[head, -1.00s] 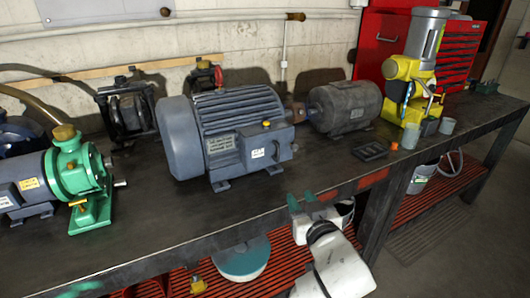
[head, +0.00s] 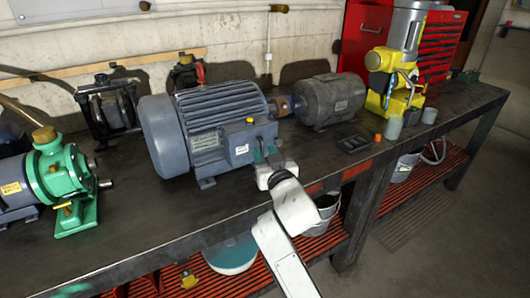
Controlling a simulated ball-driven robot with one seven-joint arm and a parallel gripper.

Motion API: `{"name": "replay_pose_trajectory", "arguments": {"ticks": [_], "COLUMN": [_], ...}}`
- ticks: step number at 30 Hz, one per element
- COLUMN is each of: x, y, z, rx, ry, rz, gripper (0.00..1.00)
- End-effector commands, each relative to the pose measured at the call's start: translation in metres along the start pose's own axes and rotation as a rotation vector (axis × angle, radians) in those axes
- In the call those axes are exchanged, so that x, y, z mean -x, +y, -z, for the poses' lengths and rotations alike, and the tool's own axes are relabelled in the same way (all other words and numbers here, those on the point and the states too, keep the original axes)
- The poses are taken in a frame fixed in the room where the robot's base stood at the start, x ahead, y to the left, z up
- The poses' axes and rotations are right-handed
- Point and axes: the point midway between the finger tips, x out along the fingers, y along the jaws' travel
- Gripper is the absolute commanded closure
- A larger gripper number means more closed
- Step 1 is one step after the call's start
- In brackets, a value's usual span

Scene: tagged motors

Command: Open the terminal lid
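The large blue-grey motor (head: 207,115) stands on the bench. Its terminal box (head: 241,150) juts out at the front right, with a white tag on its front face and a yellow-orange knob (head: 249,119) on top. The lid (head: 238,130) on top looks closed. My gripper (head: 265,153) has teal fingertips that stand apart with nothing seen between them. It is right in front of the box's lower right part, over the bench's front edge. I cannot tell whether it touches the box. The fingers hide a little of the box.
A green pump (head: 65,178) stands at left. A smaller dark grey motor (head: 325,101) is behind right, with a black tray (head: 354,143) and an orange piece (head: 378,137) before it. A yellow machine (head: 393,80) stands farther right. Bare bench lies front left.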

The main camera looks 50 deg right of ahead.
Motion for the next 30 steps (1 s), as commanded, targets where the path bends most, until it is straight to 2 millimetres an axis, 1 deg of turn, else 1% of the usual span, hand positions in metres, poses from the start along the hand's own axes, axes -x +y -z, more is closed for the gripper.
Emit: {"name": "replay_pose_trajectory", "arguments": {"ticks": [3, 10, 21, 30], "x": [-0.0037, -0.0038, -0.0036, -0.0036], "y": [0.0003, 0.0003, 0.0002, 0.0001], "z": [-0.0002, -0.0003, -0.0003, -0.0003], "rx": [0.000, 0.000, 0.000, 0.000], "ry": [-0.001, 0.000, -0.001, -0.001], "rz": [0.000, 0.000, 0.000, 0.000], "gripper": [0.64, 0.64, 0.99, 1.00]}}
